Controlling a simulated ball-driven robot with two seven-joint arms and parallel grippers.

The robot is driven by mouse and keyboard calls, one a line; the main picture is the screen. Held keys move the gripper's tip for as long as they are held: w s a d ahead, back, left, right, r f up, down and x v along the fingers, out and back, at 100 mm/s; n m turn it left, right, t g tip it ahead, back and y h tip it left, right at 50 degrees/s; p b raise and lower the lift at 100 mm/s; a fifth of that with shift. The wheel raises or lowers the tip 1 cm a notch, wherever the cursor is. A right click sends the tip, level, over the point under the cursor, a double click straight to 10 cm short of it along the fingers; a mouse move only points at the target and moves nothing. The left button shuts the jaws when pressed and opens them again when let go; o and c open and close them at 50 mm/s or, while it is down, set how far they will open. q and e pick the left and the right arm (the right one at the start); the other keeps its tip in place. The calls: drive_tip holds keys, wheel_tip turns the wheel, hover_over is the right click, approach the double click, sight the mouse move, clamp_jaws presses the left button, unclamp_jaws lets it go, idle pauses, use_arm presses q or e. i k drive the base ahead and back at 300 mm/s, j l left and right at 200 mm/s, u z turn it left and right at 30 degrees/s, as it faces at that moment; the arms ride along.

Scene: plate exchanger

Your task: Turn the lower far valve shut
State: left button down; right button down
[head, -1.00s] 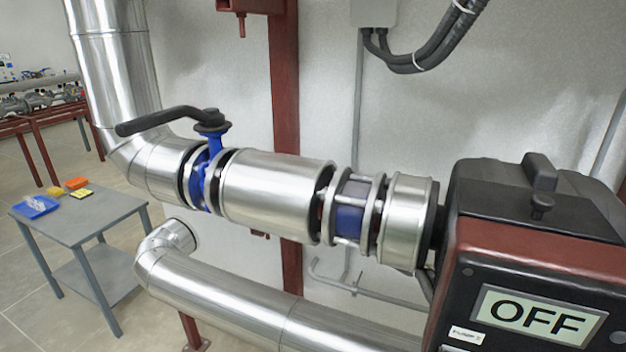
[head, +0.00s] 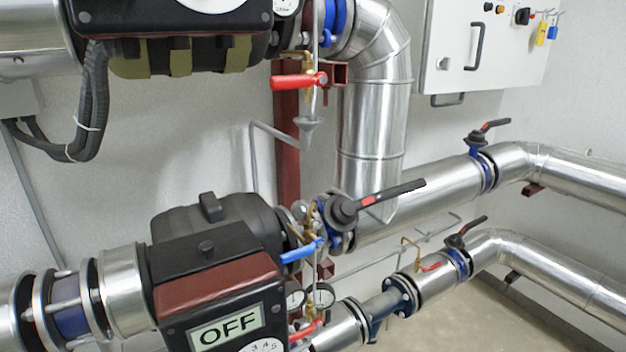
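The lower far valve (head: 459,262) is on the lower silver pipe at the right of the head view. It has a blue body and a black lever (head: 473,226) pointing up and right, roughly along the pipe in the picture. A similar upper far valve (head: 487,172) with a black lever (head: 495,125) is on the pipe above it. A nearer valve with a long black lever (head: 390,194) with a red mark is beside the pump. Neither of my grippers is in view.
A black and red pump (head: 215,270) labelled OFF fills the lower left. Another pump unit (head: 180,30) hangs at the top left. Small red (head: 298,80) and blue (head: 302,251) handles stick out near the middle. A white cabinet (head: 480,50) with padlocks is on the wall. Floor shows at the lower right.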

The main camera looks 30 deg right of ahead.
sight(344, 211)
drive_tip(key=z, duration=1.2)
